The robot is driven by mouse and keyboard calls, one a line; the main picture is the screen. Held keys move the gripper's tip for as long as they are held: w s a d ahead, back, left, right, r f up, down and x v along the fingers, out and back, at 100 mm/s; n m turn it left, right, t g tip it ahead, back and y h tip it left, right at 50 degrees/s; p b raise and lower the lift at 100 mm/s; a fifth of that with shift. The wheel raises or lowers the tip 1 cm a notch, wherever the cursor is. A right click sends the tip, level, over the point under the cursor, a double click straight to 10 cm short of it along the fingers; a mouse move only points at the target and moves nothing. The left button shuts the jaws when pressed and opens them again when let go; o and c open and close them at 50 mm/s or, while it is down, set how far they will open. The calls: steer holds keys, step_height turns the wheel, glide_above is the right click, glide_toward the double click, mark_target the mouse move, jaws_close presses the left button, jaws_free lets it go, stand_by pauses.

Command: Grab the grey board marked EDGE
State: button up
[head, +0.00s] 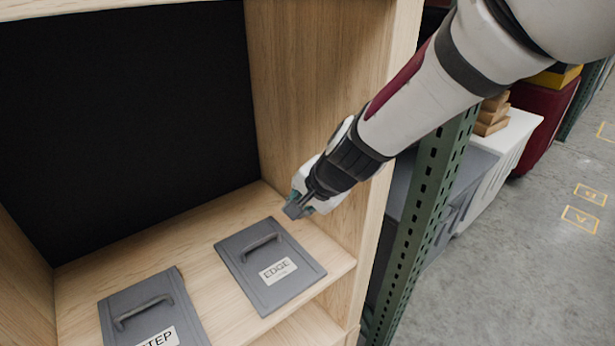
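The grey board marked EDGE (300,284) lies flat on the wooden shelf, with a raised grey handle near its far end and a white label reading EDGE. My gripper (292,211) is above the shelf, beyond the board's far right corner and near the right side panel. It is apart from the handle. The fingertips are small and partly hidden by the gripper's body, so I cannot tell whether they are open or shut. Nothing is visibly held.
A similar grey board marked STEP (133,321) lies to the left on the same shelf (185,245). The right side panel (297,90) stands close beside my gripper. A green perforated rack post (423,210) is outside it. The back of the shelf is bare.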

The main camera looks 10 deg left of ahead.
steer(key=s+a+f+m+p, duration=0.2)
steer(key=a+f+m, duration=0.1)
steer(key=a+f, duration=0.3)
glide_toward(257, 243)
steer(key=x, duration=0.4)
steer(key=shift+a+f, duration=0.2)
steer(key=shift+f, duration=0.05)
steer(key=shift+p+x, duration=0.35)
steer(key=shift+x, duration=2.7)
steer(key=shift+d, duration=0.15)
jaws_close()
steer(key=shift+w, duration=0.1)
